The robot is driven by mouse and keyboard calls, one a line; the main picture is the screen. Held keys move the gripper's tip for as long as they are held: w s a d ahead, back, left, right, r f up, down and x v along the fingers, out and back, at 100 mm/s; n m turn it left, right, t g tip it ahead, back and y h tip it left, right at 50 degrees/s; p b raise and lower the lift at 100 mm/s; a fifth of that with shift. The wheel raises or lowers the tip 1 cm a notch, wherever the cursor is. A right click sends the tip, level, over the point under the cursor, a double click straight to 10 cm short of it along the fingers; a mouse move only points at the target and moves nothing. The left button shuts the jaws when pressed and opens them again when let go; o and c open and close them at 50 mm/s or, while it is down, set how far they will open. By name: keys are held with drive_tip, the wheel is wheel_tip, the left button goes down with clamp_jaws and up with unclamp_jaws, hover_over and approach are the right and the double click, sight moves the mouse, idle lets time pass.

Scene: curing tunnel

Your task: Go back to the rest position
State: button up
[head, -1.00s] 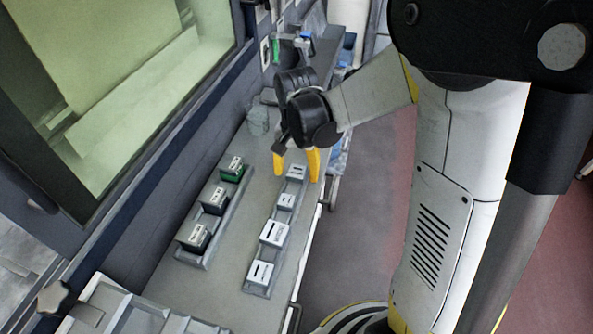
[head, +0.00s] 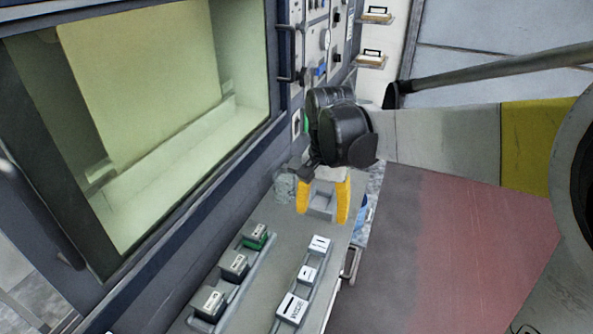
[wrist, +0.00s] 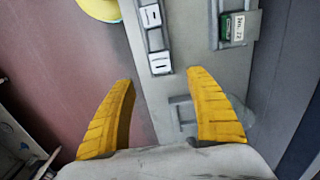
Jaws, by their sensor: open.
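My gripper (head: 322,204) is in the air above the far end of the grey bench (head: 262,222) in the head view. Its two yellow fingers are spread apart with nothing held between them. In the wrist view my gripper (wrist: 160,82) is also open and empty, with the bench and part of the floor below. A row of white blocks (head: 292,308) sits in a grey rail just in front of the gripper. The blocks also show at the top of the wrist view (wrist: 160,62), beyond the fingertips and clear of them.
A second rail holds dark blocks (head: 235,265) and a green one (head: 256,236), seen also in the wrist view (wrist: 238,28). A lit chamber window (head: 150,110) and a control panel (head: 325,40) stand along the left and back. The floor (head: 430,250) right of the bench is clear.

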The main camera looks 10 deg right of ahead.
drive_tip(key=s+r+n+t, duration=0.2)
drive_tip(key=s+n+t, duration=0.5)
drive_tip(key=s, duration=0.5)
drive_tip(key=shift+s, duration=0.25)
idle(0.7)
